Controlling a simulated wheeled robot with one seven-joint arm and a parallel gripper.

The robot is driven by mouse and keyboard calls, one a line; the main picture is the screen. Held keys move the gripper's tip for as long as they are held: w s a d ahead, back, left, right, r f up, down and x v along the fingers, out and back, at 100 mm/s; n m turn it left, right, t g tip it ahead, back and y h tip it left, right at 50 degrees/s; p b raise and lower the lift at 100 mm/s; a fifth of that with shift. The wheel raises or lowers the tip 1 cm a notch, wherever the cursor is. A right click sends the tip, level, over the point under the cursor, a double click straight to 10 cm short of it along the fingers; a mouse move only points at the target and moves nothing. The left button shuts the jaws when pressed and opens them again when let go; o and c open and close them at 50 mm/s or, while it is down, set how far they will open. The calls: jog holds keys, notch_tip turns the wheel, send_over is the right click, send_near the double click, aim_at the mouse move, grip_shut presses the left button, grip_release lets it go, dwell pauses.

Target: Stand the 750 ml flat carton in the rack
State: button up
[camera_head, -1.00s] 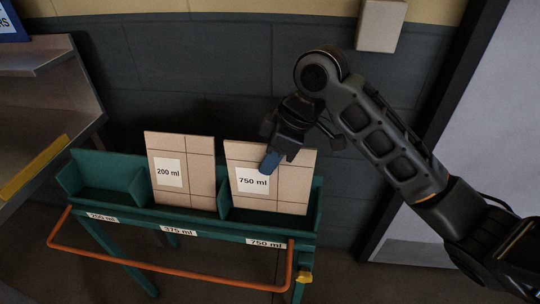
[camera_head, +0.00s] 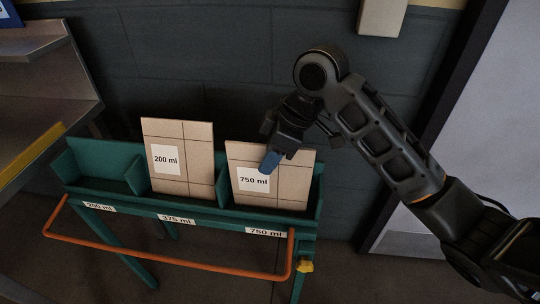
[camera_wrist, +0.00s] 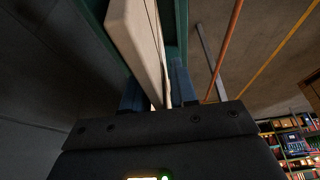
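The 750 ml flat carton (camera_head: 289,186) is a beige panel with a white label, upright at the right compartment of the green rack (camera_head: 180,204), above its 750 ml label. My gripper (camera_head: 271,161) grips its upper part, with one blue finger across its front face. In the wrist view, the carton (camera_wrist: 142,45) runs between the two blue fingers of my gripper (camera_wrist: 158,92). The carton's lower edge sits behind the rack's front lip. I cannot tell whether it touches the rack floor.
A 200 ml carton (camera_head: 182,176) stands in the middle compartment, over the 375 ml label. The left compartment (camera_head: 100,173) is empty. An orange rail (camera_head: 165,261) runs along the rack's front. A dark wall (camera_head: 200,60) is behind, and a metal shelf (camera_head: 40,92) at left.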

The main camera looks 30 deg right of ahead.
jog(key=shift+o, duration=1.2)
jog(key=shift+r, duration=0.1)
jog(key=v, duration=0.7)
jog(key=shift+s+d+r, duration=0.15)
jog(key=shift+r, duration=0.15)
